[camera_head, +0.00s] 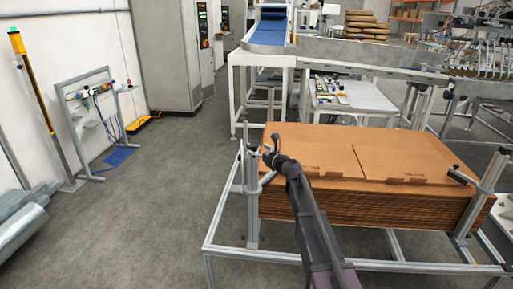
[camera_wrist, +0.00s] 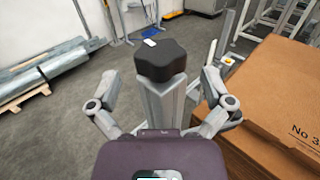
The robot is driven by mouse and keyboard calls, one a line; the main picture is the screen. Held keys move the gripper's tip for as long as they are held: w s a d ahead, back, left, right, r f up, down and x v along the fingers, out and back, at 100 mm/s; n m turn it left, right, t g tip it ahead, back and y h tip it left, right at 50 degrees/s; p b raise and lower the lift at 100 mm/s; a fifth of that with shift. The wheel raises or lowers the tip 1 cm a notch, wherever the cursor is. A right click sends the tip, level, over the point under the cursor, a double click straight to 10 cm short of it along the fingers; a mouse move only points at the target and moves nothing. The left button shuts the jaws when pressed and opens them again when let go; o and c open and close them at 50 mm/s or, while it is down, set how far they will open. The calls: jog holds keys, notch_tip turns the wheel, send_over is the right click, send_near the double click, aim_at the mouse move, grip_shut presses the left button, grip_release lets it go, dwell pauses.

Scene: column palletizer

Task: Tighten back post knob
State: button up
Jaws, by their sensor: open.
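The back post knob (camera_wrist: 160,60) is a black lobed knob on top of a grey metal post (camera_wrist: 167,103), in the middle of the wrist view. My gripper (camera_wrist: 162,88) is open, with one finger on each side of the post and knob. Clear gaps show between the fingers and the knob. In the head view my gripper (camera_head: 267,152) is at the left edge of the cardboard stack, by the upright posts. The knob is hard to make out there behind the gripper.
A stack of flat cardboard (camera_head: 400,200) lies right of the post on a metal frame (camera_head: 330,258). Another post with a black knob (camera_head: 456,171) stands at the stack's right end. Grey floor (camera_head: 165,200) is open to the left. A conveyor (camera_head: 370,53) runs behind.

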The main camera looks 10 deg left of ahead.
aim_at(257, 148)
jog(key=shift+x, duration=1.5)
jog(key=c, duration=1)
jog(key=shift+d, duration=0.25)
jog(key=shift+c, duration=0.2)
jog(key=shift+a, duration=0.2)
